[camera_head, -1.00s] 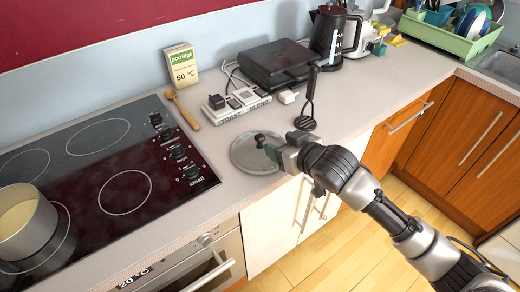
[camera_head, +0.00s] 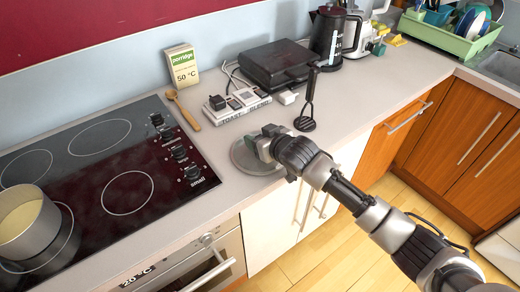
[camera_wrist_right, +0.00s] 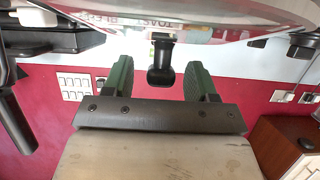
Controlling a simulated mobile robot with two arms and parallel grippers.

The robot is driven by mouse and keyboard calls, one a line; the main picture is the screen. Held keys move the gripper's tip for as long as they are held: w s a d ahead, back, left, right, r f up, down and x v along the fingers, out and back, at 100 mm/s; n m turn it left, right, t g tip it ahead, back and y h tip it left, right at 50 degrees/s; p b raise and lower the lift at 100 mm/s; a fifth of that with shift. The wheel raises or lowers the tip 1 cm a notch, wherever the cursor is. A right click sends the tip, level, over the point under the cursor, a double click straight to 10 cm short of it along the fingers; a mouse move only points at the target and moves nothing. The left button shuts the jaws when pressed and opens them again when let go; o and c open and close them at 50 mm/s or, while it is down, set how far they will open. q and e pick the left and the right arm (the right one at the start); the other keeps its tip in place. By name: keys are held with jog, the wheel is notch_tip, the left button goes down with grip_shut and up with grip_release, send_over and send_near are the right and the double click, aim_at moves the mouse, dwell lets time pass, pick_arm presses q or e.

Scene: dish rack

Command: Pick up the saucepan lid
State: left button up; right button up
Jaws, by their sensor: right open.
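The saucepan lid (camera_head: 240,158) is a round, greyish lid lying on the counter to the right of the hob, partly hidden by my right gripper (camera_head: 258,146). In the right wrist view, the clear lid (camera_wrist_right: 230,22) spans the top of the picture. Its black knob (camera_wrist_right: 160,74) shows between the two green fingers of my right gripper (camera_wrist_right: 158,68), with a gap on each side. My right gripper is open and holds nothing. My left gripper is in neither view.
A saucepan (camera_head: 26,228) stands on the black hob (camera_head: 90,165). A black masher (camera_head: 307,105) stands to the right, near the arm. A wooden spoon (camera_head: 183,110) lies to the left.

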jog(key=shift+c, duration=0.4)
grip_shut()
